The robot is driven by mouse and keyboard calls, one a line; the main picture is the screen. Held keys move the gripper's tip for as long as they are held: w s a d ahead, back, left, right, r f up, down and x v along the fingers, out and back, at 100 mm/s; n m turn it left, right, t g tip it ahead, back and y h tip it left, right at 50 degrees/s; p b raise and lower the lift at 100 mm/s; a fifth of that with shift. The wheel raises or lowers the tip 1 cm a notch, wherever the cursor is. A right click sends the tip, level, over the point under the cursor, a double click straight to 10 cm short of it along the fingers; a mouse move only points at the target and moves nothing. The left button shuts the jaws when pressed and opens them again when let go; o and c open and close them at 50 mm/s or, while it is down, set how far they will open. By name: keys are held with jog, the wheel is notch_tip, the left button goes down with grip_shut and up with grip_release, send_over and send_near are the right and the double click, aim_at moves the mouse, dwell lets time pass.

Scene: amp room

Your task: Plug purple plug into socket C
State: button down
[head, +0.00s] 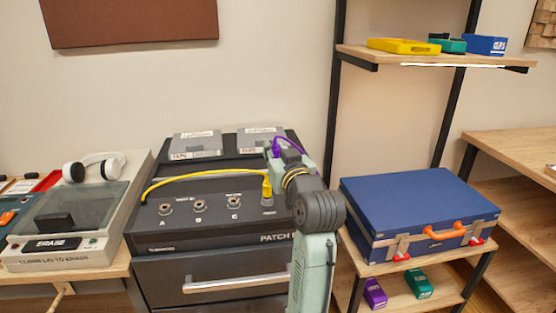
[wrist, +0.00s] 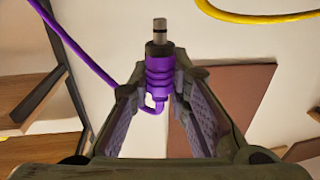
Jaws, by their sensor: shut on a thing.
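The purple plug (wrist: 159,72) is held between the two fingers of my gripper (wrist: 158,88) in the wrist view, its metal tip clear of the fingers. Its purple cable (wrist: 75,45) loops away to the upper left; a bit of purple cable (head: 291,141) shows by my arm in the head view. My arm hides the gripper and plug there. The patch box (head: 205,237) has a row of sockets on its top. Socket C (head: 234,203) looks empty, right of socket B (head: 199,206) and socket A (head: 165,209). Plug and socket are apart.
A yellow plug (head: 267,187) stands upright at the socket right of C, close to my arm. Its yellow cable (head: 200,174) arches behind the sockets. A blue case (head: 415,208) sits on a stand at right, and an eraser unit (head: 65,225) at left.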

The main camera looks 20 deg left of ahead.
jog(key=s+a+f+n+g+y+p, duration=0.1)
jog(key=s+a+n+g+y+p, duration=0.15)
jog(key=s+a, duration=0.5)
jog(key=shift+g+y, duration=0.25)
jog(key=shift+g, duration=0.3)
jog(key=shift+w+a+f+b, duration=0.15)
jog(key=shift+f+b, duration=0.8)
jog(key=shift+f, duration=0.05)
jog(key=shift+w+a+f+b, duration=0.2)
jog(key=shift+f+b, duration=0.7)
jog(key=shift+f, duration=0.05)
jog(key=shift+w+a+f+b, duration=0.15)
jog(key=shift+f+b, duration=0.8)
jog(key=shift+f, duration=0.05)
jog(key=shift+f+b, duration=0.75)
jog(key=shift+f, duration=0.3)
jog(key=c, duration=1.4)
grip_release()
jog(key=shift+c, duration=0.2)
jog(key=v, duration=1.2)
